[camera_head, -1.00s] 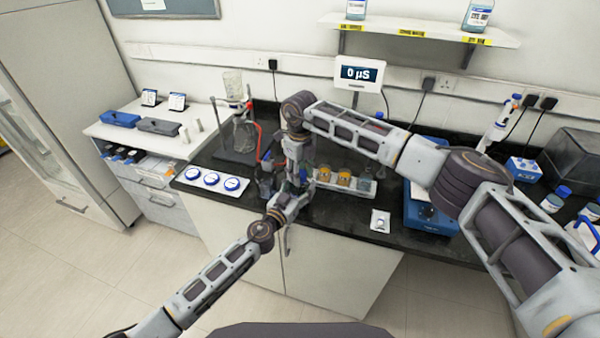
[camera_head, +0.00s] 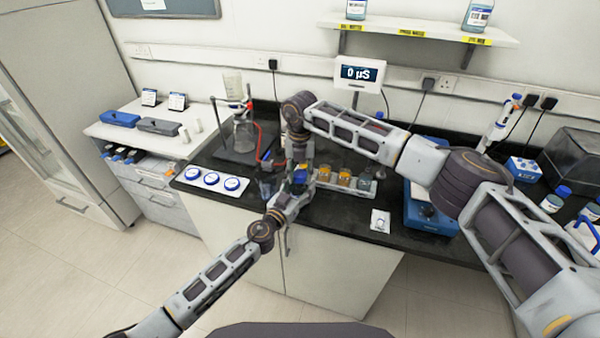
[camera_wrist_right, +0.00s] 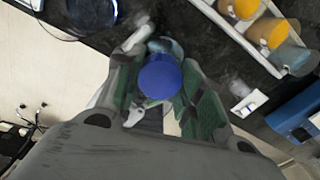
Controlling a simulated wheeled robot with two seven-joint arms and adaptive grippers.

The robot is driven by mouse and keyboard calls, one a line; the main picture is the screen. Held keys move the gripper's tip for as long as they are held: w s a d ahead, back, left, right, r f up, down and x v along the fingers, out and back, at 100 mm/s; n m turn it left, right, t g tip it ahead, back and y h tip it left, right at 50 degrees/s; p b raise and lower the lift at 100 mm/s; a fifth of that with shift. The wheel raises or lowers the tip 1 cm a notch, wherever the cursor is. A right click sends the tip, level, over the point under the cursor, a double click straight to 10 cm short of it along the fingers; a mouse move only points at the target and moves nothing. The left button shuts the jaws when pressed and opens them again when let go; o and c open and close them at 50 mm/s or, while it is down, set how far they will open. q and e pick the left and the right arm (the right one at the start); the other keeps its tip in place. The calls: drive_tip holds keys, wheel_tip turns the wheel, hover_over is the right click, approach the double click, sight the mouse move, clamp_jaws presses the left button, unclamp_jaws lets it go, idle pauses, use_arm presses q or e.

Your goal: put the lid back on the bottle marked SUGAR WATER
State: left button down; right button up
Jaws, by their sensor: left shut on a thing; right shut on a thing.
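My right gripper (camera_wrist_right: 165,105), its green-padded fingers on either side, is shut on a blue round lid (camera_wrist_right: 160,78). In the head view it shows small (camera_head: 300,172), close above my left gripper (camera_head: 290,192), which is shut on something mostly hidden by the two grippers. A pale bluish, glassy body (camera_wrist_right: 166,46) shows just behind the lid in the right wrist view, likely the bottle. I cannot tell whether the lid touches it. No SUGAR WATER marking is readable.
A white rack (camera_head: 338,188) with amber and grey-blue jars stands right of the grippers. A white tray (camera_head: 183,182) with blue-rimmed discs is at left. A flask stand (camera_head: 235,155) is behind left. A blue-based device (camera_head: 428,215) stands right.

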drive_tip(key=m, duration=0.4)
drive_tip(key=o, duration=1.2)
drive_tip(key=shift+r, duration=6)
use_arm(q)
drive_tip(key=shift+c, duration=1.7)
unclamp_jaws()
drive_tip(key=shift+s, duration=0.15)
